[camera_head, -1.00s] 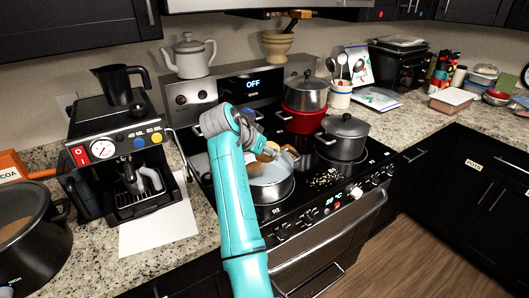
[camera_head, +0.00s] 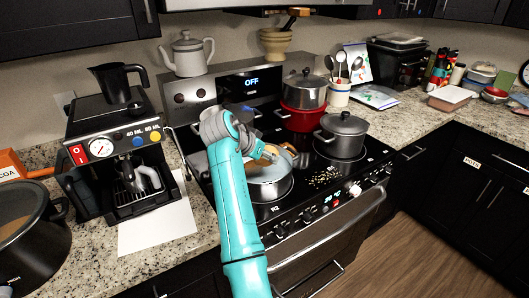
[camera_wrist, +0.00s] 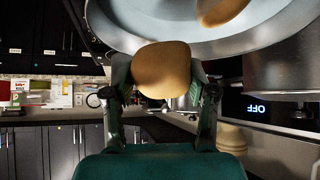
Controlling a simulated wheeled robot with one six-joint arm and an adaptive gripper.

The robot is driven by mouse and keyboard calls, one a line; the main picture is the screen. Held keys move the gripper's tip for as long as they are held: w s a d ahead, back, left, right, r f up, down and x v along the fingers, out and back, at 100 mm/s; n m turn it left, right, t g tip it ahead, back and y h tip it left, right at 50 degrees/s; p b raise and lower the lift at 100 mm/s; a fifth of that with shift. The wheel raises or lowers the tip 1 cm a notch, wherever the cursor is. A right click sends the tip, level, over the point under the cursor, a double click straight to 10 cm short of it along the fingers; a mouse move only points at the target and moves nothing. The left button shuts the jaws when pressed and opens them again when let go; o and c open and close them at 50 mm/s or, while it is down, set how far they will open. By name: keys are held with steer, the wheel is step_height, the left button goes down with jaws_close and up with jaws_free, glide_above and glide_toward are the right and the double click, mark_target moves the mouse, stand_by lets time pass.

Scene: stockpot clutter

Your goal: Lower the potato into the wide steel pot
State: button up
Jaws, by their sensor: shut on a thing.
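The potato (camera_wrist: 162,68), tan-brown and rounded, sits between the two fingers of my gripper (camera_wrist: 161,84) in the wrist view. My gripper is shut on it. The wide steel pot (camera_head: 270,190) stands on the front left burner in the head view. Its pale inside and rim (camera_wrist: 225,44) fill the top of the wrist view, which appears upside down. My gripper (camera_head: 270,154) is over the pot's opening in the head view, partly hidden by my wrist. Another brown rounded thing (camera_wrist: 220,9) shows inside the pot. I cannot tell whether the held potato touches the pot.
A lidded grey pot (camera_head: 341,136) stands right of the steel pot. A red pot (camera_head: 302,118) with a steel pot (camera_head: 304,93) on it stands behind. Small pale bits (camera_head: 323,177) lie on the stovetop. A coffee machine (camera_head: 117,157) stands left.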

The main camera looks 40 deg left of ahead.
steer(key=shift+f, duration=2.05)
steer(key=shift+f, duration=2.25)
stand_by(1.0)
steer(key=o, duration=1.4)
steer(key=shift+c, duration=0.2)
steer(key=v, duration=1.2)
